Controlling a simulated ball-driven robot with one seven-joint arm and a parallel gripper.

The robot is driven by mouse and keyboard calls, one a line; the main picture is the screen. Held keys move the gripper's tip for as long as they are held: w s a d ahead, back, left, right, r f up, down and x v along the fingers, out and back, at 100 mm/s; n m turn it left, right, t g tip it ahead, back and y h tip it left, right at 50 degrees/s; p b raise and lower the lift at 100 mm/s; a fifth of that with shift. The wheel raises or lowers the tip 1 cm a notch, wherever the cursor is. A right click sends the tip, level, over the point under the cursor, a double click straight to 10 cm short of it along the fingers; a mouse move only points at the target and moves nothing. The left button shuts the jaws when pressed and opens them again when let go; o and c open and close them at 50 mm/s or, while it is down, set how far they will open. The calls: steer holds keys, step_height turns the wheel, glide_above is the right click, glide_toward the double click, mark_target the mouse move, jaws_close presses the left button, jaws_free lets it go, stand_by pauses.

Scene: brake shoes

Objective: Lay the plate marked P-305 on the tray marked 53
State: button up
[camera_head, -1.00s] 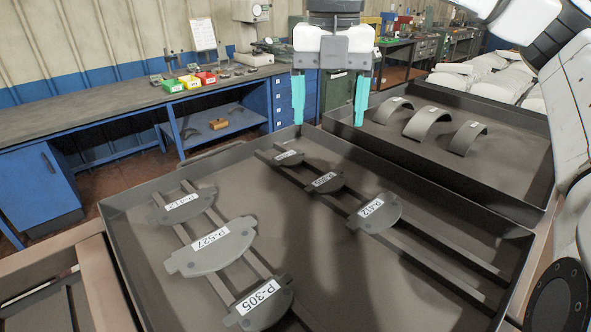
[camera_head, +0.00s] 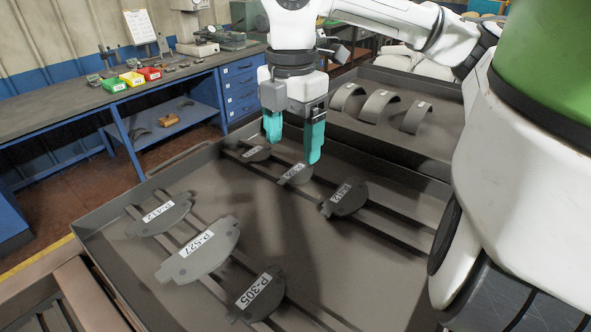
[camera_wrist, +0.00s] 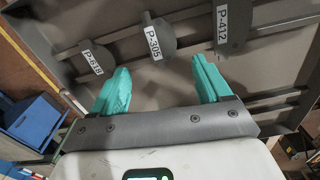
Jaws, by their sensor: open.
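A dark plate marked P-305 (camera_head: 258,295) lies at the near end of the left rails in a large grey tray (camera_head: 120,262). Another plate, in the middle of the far row (camera_head: 295,174), has a label that reads P-305 in the wrist view (camera_wrist: 158,42). My gripper (camera_head: 294,150) is open and empty above the tray, close to that far-row plate. In the wrist view, its teal fingers (camera_wrist: 160,75) are spread apart below that plate in the picture, with nothing between them. No mark 53 is readable in any view.
Plates marked P-412 (camera_head: 160,214) and P-527 (camera_head: 200,250) share the left rails. Another P-412 (camera_head: 344,198) and a small plate (camera_head: 256,153) flank the far-row one. A second tray with curved shoes (camera_head: 380,105) adjoins behind. A workbench (camera_head: 60,112) stands left.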

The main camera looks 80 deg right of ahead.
mark_target(297, 174)
steer(key=f, duration=0.1)
steer(key=f+p, duration=0.1)
steer(key=f, duration=0.1)
steer(key=f+p, duration=0.1)
steer(key=shift+s+d+f, duration=0.15)
steer(key=shift+s+d, duration=0.1)
steer(key=shift+s, duration=0.15)
steer(key=shift+f, duration=0.55)
steer(key=shift+f, duration=0.1)
steer(key=shift+c, duration=0.2)
steer(key=c, duration=1.2)
steer(key=shift+c, duration=0.2)
steer(key=shift+r, duration=0.2)
step_height(297, 174, up, 18)
steer(key=b, duration=0.2)
steer(key=shift+b, duration=0.35)
